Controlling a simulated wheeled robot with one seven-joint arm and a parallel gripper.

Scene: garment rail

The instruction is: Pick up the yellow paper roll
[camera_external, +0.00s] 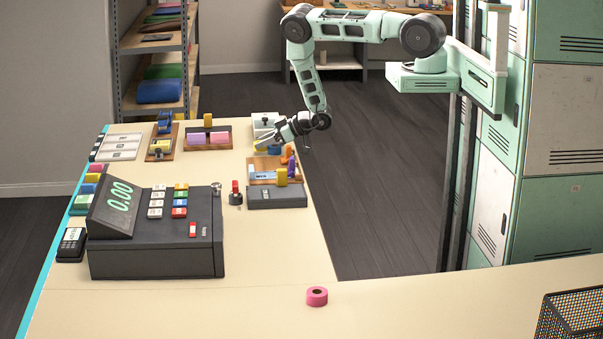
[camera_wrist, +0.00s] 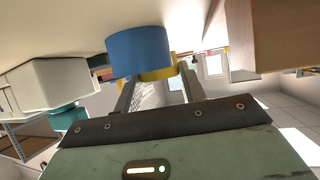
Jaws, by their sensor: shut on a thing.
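The yellow paper roll (camera_external: 267,144) is between the fingertips of my gripper (camera_external: 258,144) at the table's right side. In the wrist view the yellow roll (camera_wrist: 161,73) shows between the two fingers (camera_wrist: 160,76), partly hidden by a blue roll (camera_wrist: 138,49). My gripper is shut on the yellow roll. The blue roll (camera_external: 274,150) is right beside it. I cannot tell whether the yellow roll is off the table.
A white device (camera_external: 265,124) stands just behind my gripper. A wooden tray (camera_external: 262,165) with small items and a dark box (camera_external: 277,195) are in front. A cash register (camera_external: 155,230) fills the left front. A pink roll (camera_external: 317,296) lies on the near counter.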

